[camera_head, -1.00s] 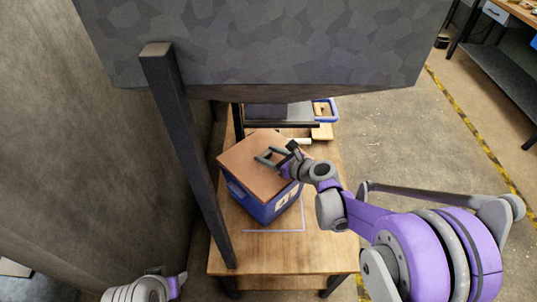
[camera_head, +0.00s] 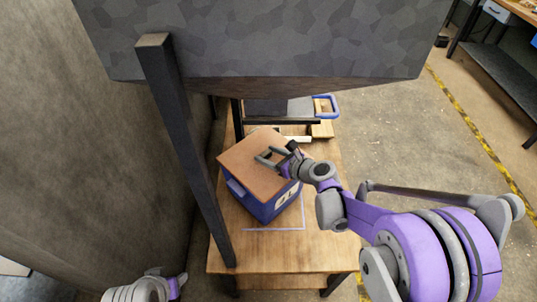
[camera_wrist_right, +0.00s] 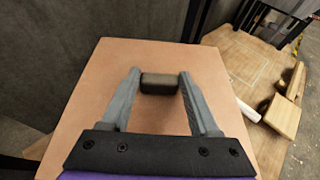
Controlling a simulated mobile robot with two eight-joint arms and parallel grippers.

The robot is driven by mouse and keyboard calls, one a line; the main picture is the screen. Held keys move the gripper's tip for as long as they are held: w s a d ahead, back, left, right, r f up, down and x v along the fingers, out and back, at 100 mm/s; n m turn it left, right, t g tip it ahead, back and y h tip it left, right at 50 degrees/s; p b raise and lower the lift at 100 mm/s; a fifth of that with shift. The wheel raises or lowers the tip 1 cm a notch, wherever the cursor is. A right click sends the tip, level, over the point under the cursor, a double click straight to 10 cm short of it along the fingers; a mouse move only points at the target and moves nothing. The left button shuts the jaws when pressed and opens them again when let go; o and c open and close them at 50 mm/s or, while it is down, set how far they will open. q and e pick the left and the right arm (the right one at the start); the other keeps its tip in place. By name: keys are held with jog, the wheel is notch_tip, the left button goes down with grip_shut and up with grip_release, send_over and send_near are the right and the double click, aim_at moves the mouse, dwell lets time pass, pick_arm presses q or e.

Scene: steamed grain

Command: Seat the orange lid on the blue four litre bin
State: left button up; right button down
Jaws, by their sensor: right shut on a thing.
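The orange-brown lid (camera_head: 256,168) lies over the top of the blue bin (camera_head: 266,206), which stands on the wooden table and has a pale label on its front. The lid's edges roughly line up with the bin's rim; whether it is fully down all round I cannot tell. My right gripper (camera_head: 264,156) is above the lid, shut on its dark handle. In the right wrist view the fingers (camera_wrist_right: 160,82) hold the handle from both sides, and the lid (camera_wrist_right: 150,115) hides the bin. Part of my left arm shows at the lower left, without its fingers.
The wooden table (camera_head: 235,256) bears a pale outline (camera_head: 275,229) in front of the bin. A dark post (camera_head: 186,150) rises at the left, and a grey panel (camera_head: 265,40) hangs over the back. A blue-rimmed tray (camera_head: 337,107) and wood pieces lie behind the bin.

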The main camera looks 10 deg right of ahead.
jog(key=shift+c, duration=0.2)
grip_release()
jog(key=shift+f, duration=0.1)
